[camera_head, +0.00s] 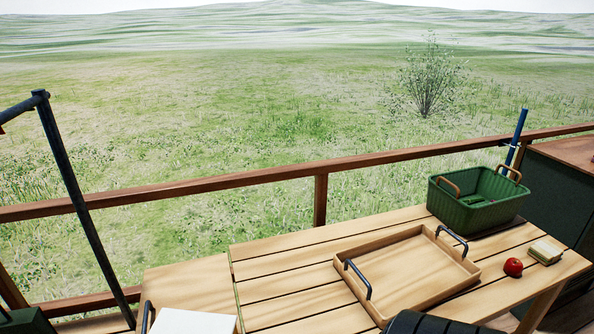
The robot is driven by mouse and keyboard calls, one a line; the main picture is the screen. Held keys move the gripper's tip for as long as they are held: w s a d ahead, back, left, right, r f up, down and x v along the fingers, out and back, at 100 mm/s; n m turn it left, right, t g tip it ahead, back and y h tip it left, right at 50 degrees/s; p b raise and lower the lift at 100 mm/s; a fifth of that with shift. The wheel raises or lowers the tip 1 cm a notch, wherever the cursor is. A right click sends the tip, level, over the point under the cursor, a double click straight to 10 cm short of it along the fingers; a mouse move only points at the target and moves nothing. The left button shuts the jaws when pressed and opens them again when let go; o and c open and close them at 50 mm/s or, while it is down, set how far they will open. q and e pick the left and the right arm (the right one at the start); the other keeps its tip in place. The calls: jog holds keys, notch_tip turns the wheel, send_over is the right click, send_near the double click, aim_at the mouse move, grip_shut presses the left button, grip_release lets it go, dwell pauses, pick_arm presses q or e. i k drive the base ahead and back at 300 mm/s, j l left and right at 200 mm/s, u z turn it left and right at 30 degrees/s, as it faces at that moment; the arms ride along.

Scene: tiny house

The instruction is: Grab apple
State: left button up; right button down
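A red apple (513,267) sits on the slatted wooden table (290,279), near its right end. It stands between a wooden tray and a small pale block, apart from both. No gripper of mine shows in the head view, so I cannot see whether either one is open or shut.
A wooden tray (409,271) with dark handles lies left of the apple. A green basket (476,207) stands behind it. A pale yellowish block (545,252) lies right of the apple. A white flat item (196,321) is at the front left. A wooden railing (255,177) runs behind the table.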

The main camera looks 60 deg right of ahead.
aim_at(514, 266)
jog(key=z, duration=3.2)
jog(key=i+l+u, duration=0.15)
jog(key=u, duration=0.35)
jog(key=l+u, duration=0.15)
jog(key=u, duration=0.3)
jog(key=i+l+u, duration=0.15)
jog(key=u, duration=0.35)
jog(key=l+u, duration=0.45)
jog(key=j, duration=0.1)
